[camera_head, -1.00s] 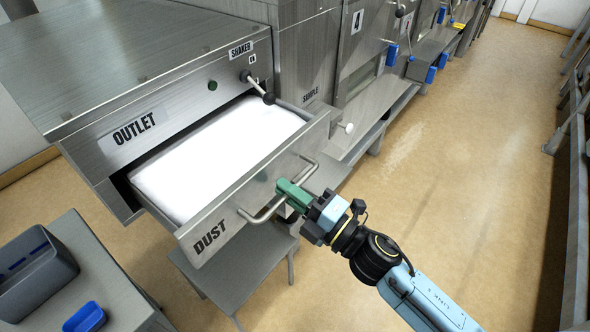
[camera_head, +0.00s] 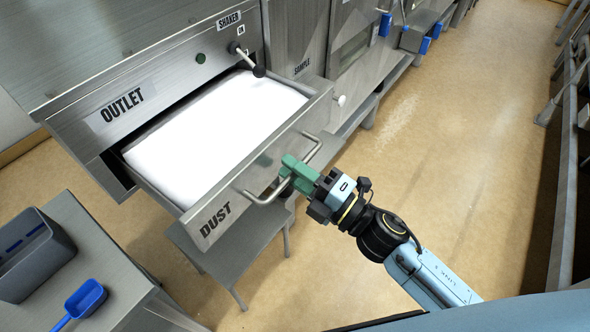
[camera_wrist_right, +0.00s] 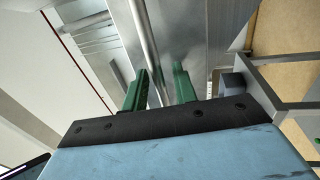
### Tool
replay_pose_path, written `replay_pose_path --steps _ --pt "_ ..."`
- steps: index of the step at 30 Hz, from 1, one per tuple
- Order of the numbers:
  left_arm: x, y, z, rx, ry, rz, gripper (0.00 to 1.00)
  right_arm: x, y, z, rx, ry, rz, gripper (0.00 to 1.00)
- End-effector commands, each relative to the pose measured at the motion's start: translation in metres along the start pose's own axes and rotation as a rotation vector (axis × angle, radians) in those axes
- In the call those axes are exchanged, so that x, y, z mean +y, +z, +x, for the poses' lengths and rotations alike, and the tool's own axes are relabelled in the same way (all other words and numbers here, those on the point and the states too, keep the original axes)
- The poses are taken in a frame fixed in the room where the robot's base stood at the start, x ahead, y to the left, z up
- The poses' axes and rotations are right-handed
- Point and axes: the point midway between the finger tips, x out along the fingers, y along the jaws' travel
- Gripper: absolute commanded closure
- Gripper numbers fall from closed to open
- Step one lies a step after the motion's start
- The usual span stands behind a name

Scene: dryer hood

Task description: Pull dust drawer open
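The dust drawer (camera_head: 262,162) is pulled out from the metal housing under the OUTLET label, its front marked DUST. White material (camera_head: 215,140) fills it. A bent metal bar handle (camera_head: 262,200) is on its front. My right gripper (camera_head: 290,170), with green fingers, is at the middle of the handle. The right wrist view shows the fingers (camera_wrist_right: 160,88) apart, with the handle bar (camera_wrist_right: 146,40) running between them, nearer the left finger and not visibly clamped. Contact is unclear. My left gripper is not in view.
A grey bin (camera_head: 32,255) and a blue scoop (camera_head: 85,298) are on a metal table (camera_head: 95,245) at lower left. A low metal stand (camera_head: 225,255) is beneath the drawer. A black-knobbed lever (camera_head: 250,65) projects above it. Floor to the right is clear.

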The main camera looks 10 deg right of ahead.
Motion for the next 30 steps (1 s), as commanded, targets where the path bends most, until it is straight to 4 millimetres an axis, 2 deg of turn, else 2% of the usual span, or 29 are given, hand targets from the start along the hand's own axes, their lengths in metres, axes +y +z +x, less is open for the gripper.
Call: replay_pose_path --steps 6,10,24,30 --pt "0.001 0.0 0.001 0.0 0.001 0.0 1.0 0.0 0.0 -0.002 -0.001 0.0 0.0 0.72" --pt "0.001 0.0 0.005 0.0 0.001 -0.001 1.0 -0.003 0.001 -0.014 -0.002 -0.003 0.0 0.72" --pt "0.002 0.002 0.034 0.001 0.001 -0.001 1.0 -0.003 -0.001 -0.105 0.0 -0.004 0.002 0.72" --pt "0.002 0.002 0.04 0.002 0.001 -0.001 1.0 -0.002 0.0 -0.127 -0.001 -0.002 0.001 0.72"
